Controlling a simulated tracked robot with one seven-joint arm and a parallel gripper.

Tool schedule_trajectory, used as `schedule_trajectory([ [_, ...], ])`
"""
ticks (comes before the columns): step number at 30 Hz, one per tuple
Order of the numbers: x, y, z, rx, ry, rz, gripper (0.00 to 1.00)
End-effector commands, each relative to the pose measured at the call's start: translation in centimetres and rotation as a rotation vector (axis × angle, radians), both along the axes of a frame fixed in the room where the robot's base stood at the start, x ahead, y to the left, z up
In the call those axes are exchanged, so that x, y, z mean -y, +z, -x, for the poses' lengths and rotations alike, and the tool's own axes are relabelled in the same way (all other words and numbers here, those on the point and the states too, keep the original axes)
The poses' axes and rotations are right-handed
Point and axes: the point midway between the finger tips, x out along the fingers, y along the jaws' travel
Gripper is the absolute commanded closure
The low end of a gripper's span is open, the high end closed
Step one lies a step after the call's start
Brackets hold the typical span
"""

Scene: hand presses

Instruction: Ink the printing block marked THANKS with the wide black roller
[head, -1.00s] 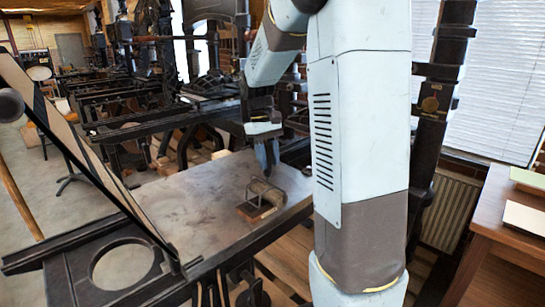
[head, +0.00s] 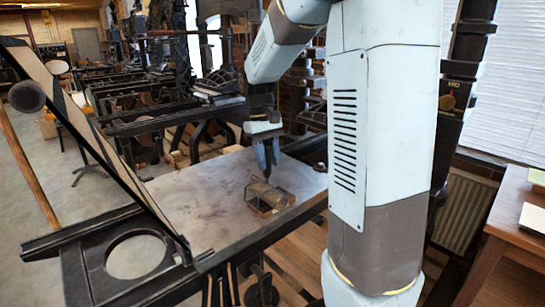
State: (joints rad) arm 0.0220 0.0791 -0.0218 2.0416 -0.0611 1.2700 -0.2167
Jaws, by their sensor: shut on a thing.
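The roller (head: 263,189), a brownish-grey cylinder in a thin dark frame, is in the head view on the flat grey press bed (head: 195,205), near its front right edge. A small block shows partly under it and is mostly hidden; I cannot read any marking. My gripper (head: 267,167) points down from above, directly over the roller. Its dark fingers are close together and shut on the top of the roller's frame, though the contact is small and hard to make out. Whether the roller touches the block is unclear.
A slanted dark frame (head: 95,150) with a round knob rises at the left of the bed. A wooden table (head: 510,230) stands at right. The bed's left and middle are clear.

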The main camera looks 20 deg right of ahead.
Motion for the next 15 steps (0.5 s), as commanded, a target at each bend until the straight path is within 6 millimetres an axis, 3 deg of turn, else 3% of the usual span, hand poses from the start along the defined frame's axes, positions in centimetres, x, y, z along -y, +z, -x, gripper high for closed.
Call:
schedule_trajectory([
  [15, -2.5, 0.0, 0.8, -0.002, 0.002, -0.001, 0.92],
])
